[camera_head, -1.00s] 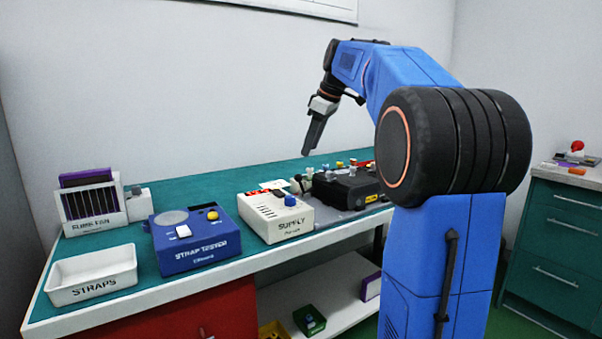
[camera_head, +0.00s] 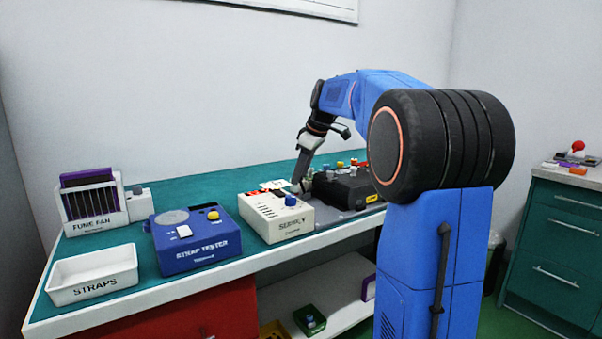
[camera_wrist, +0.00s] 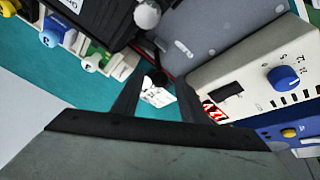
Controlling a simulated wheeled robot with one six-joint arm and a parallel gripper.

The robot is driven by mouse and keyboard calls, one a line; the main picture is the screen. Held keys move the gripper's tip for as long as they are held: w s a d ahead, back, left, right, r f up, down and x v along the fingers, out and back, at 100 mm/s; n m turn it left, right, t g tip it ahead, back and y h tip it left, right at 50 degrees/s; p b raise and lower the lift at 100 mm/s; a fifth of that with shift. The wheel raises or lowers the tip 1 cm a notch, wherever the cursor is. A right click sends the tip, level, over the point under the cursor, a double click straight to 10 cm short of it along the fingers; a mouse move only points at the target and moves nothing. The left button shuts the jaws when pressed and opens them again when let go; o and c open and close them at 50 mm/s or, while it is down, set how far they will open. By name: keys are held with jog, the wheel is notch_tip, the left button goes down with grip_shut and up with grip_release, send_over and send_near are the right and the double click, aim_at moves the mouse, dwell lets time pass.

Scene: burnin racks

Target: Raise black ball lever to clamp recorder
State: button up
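The recorder (camera_head: 350,189) is a black box with coloured knobs on the bench, right of the supply unit. In the wrist view its dark body (camera_wrist: 92,20) is at the top left. A small black ball (camera_wrist: 158,77) shows between the tips of my gripper (camera_wrist: 157,86), whose two dark fingers are apart. I cannot tell whether either finger touches the ball. A white ball (camera_wrist: 147,15) stands further up beside the recorder. In the head view my gripper (camera_head: 299,178) points down between the supply unit and the recorder, hiding the black ball.
The cream supply unit (camera_head: 275,219) with a blue knob stands close beside my gripper. A teal cabinet (camera_head: 565,230) stands at the right.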

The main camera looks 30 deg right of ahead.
jog(key=shift+c, duration=0.6)
grip_shut()
jog(key=shift+d+m+y, duration=0.3)
jog(key=shift+d+y, duration=0.75)
jog(key=shift+y, duration=0.05)
jog(key=shift+d+r+y, duration=0.1)
jog(key=shift+d+y, duration=0.65)
jog(key=shift+y, duration=0.35)
jog(key=shift+o, duration=0.6)
grip_release()
jog(key=v, duration=1.7)
jog(key=shift+r, duration=0.15)
